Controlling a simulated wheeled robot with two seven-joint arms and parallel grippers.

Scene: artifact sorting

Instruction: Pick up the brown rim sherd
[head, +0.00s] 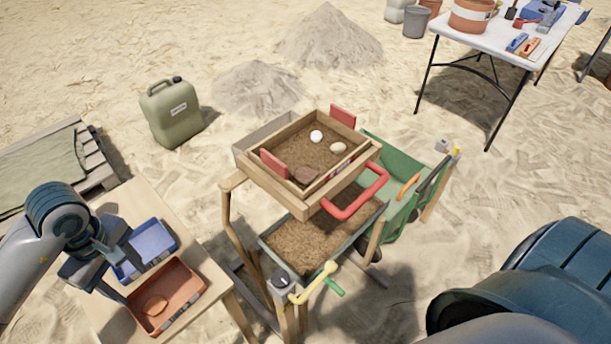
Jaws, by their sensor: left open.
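A dark brown sherd (306,175) lies in the near corner of the raised wooden sieve (262,178), on brown soil. A white round piece (316,136) and a beige oval piece (338,147) lie farther back in the same sieve. My left gripper (112,267) is open and appears empty, over the side table at the left, well apart from the sieve. Part of my right arm (545,285) fills the lower right corner; its gripper is out of view.
The side table (219,317) holds a blue tray (172,238) and a terracotta tray (192,311) with an orange-brown piece (155,305) in it. Red handles (357,200) stick out from the sieve. A soil-filled tray sits below it, beside a green wheelbarrow (397,209).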

